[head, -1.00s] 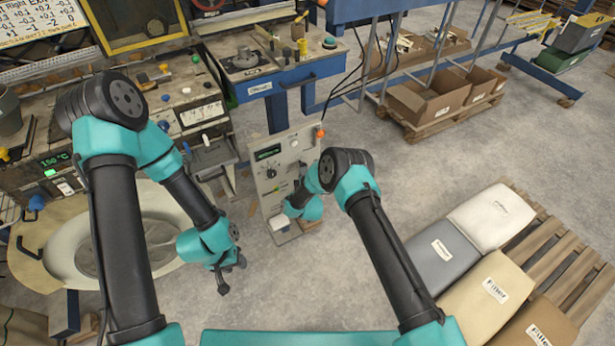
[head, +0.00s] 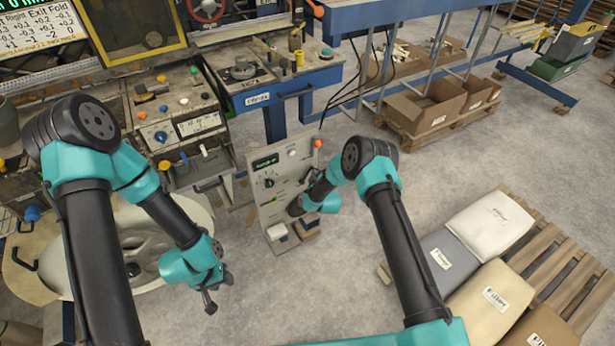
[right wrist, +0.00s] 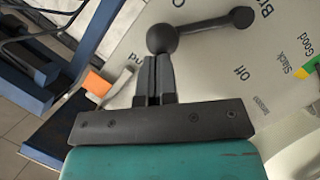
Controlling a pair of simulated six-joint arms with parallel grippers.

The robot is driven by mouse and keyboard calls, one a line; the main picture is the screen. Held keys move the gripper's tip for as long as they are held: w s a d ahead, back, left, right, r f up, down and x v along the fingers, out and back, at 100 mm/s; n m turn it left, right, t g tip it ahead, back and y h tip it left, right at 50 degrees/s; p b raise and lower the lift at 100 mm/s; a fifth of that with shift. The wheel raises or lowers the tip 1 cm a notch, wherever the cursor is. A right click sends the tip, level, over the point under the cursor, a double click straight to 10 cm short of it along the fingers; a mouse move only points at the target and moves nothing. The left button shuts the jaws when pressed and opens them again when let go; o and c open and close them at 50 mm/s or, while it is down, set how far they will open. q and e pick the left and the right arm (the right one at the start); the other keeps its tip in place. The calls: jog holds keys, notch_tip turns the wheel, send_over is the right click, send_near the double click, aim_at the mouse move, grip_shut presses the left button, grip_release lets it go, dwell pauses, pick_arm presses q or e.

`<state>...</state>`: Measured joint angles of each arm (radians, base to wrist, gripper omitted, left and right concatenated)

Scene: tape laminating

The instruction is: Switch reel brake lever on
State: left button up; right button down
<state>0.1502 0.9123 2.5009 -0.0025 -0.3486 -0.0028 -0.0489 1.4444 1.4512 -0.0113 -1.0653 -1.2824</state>
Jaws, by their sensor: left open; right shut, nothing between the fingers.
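The pale upright control panel (head: 265,207) stands on the floor at the centre of the head view, with a green display and a black knob. In the right wrist view, a black lever (right wrist: 205,26) with a ball hub and a rounded end lies across the panel, its end toward the upper right. "Off" is printed below it; other lettering is cut off. My right gripper (right wrist: 155,62) is shut and empty, its tips close under the hub; contact is unclear. My left gripper (head: 216,294) is open and empty above the floor.
A round reel (head: 180,275) lies at the left below my left arm. A workbench (head: 290,80) with tools stands behind the panel. Cardboard boxes (head: 430,108) are at the back right, and filler bags (head: 490,222) lie on a pallet (head: 560,262) at the right.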

jog(key=shift+d+f, duration=0.1)
dwell(0.5)
jog(key=a+r+v, duration=0.1)
jog(key=r+v, duration=0.1)
jog(key=v, duration=1.1)
jog(key=shift+w+a, duration=0.15)
jog(key=shift+a, duration=0.3)
